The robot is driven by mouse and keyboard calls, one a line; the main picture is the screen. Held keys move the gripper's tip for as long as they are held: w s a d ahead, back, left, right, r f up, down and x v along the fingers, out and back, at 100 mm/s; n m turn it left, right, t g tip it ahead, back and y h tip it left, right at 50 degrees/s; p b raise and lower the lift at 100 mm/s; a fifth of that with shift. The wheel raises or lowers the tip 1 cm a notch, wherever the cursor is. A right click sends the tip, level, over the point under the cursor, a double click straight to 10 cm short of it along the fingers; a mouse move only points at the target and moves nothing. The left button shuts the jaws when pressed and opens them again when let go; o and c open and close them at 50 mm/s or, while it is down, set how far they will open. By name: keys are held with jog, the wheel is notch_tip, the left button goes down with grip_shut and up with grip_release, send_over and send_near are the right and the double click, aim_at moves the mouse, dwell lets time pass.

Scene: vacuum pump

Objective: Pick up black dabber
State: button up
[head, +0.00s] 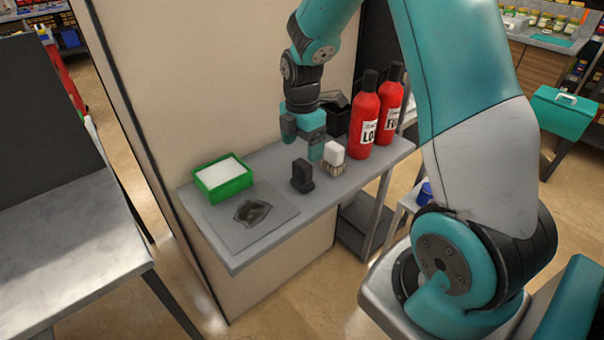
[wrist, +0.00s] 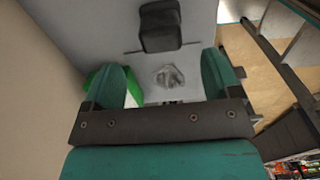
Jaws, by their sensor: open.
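The black dabber (head: 302,175) stands upright on the grey shelf, between the green box and a white-topped brush. In the wrist view a black block (wrist: 160,26), which looks like the dabber, lies beyond the fingertips, near the top edge. My gripper (head: 302,140) is open and empty, above and a little behind the dabber. In the wrist view my gripper (wrist: 165,75) shows its two teal fingers spread apart, with nothing between them but the shelf further off.
The shelf (head: 265,165) carries a green box (head: 222,187) with white contents and a grey plate with a dark smudge (head: 252,212). The white-topped brush (head: 334,155) stands close right of the dabber. Two red bottles (head: 364,120) stand further right. A beige wall (head: 220,80) rises behind.

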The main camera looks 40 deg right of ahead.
aim_at(302, 162)
notch_tip(302, 162, down, 8)
jog(key=shift+s+r+p, duration=0.1)
jog(key=shift+p, duration=0.9)
jog(key=c, duration=1)
